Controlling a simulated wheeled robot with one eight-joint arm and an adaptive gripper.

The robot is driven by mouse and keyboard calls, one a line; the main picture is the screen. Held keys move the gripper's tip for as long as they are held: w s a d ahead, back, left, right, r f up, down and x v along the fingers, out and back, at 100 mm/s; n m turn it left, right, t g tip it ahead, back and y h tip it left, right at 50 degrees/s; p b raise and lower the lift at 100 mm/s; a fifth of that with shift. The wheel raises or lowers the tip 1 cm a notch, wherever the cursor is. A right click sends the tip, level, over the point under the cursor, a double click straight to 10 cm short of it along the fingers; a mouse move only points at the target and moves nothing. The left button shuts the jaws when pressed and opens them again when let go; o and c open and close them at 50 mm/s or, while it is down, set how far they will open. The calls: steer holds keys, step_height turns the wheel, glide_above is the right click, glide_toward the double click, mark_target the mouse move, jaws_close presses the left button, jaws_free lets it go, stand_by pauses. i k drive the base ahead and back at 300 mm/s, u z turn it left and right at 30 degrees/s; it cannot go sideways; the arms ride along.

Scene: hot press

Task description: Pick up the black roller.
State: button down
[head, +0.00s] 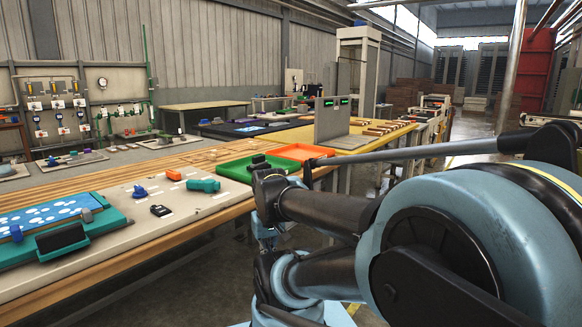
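I cannot make out the gripper's fingers anywhere, nor anything held.
A teal press-like unit (105,228) with a blue patterned sheet (40,217) is at the left. An orange tray (300,152) and a grey upright panel (332,119) stand beyond.

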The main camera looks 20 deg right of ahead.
mark_target(257, 161)
steer(key=z, duration=0.5)
steer(key=k, duration=0.35)
steer(key=z, duration=0.85)
steer(key=k, duration=0.8)
steer(key=z, duration=0.8)
steer(key=i, duration=1.15)
steer(key=u, duration=0.95)
steer(key=i, duration=0.8)
steer(key=u, duration=0.95)
steer(key=i, duration=0.4)
steer(key=u, duration=0.2)
